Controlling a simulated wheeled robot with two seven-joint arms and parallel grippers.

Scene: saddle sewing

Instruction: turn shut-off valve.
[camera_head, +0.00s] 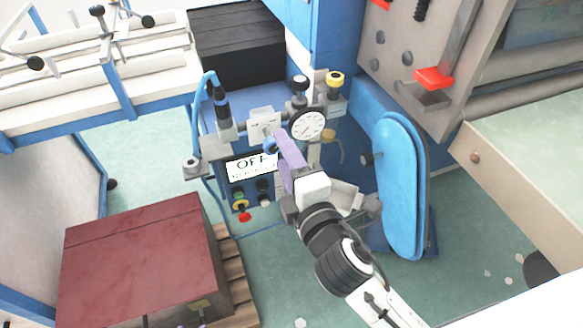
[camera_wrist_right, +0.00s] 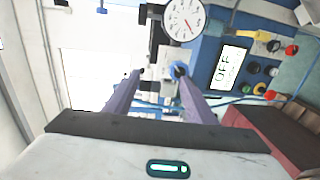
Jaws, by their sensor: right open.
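The shut-off valve with its small blue handle (camera_head: 270,146) sits on the pipework of the blue machine, left of and below the round gauge (camera_head: 308,125). The blue handle also shows in the right wrist view (camera_wrist_right: 178,70). My right gripper (camera_head: 281,142), with purple fingers, reaches to the valve from the lower right. In the right wrist view its fingers (camera_wrist_right: 158,80) are apart, and the handle appears close to the tip of the right-hand finger. I cannot tell whether they touch. A panel display (camera_head: 252,166) reads OFF. My left gripper is not recognisable in view.
Green, black and red buttons (camera_head: 242,206) sit below the display. A blue padded board (camera_head: 400,185) stands right of my right arm. A dark red box (camera_head: 140,262) on a pallet is at lower left. A black box (camera_head: 238,45) is behind. Some green floor is clear.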

